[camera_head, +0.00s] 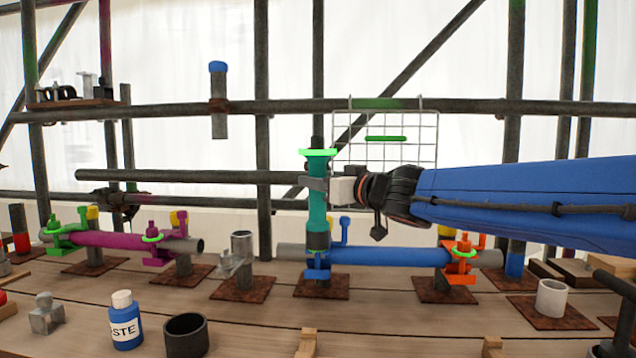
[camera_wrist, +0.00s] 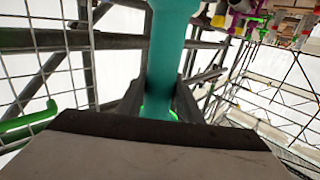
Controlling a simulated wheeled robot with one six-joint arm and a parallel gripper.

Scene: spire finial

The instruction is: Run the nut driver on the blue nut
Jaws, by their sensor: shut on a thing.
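The nut driver (camera_head: 317,212) is teal with a bright green ring near its top and a dark socket at its lower end. It stands upright above the blue clamp (camera_head: 317,272) at the left end of the blue tube (camera_head: 385,256). My gripper (camera_head: 318,186) is shut on the driver's upper shaft, reaching in from the right. The teal shaft (camera_wrist: 168,50) also shows between the fingers (camera_wrist: 160,98) in the wrist view. The dark socket sits right over the clamp and hides the blue nut, so I cannot tell if it is seated on it.
An orange clamp (camera_head: 463,262) holds the blue tube's right end. A magenta tube (camera_head: 120,240) with green and magenta clamps stands left. A wire rack (camera_head: 420,150) hangs behind my gripper. A paste bottle (camera_head: 124,322) and black cup (camera_head: 186,338) stand on the front planks.

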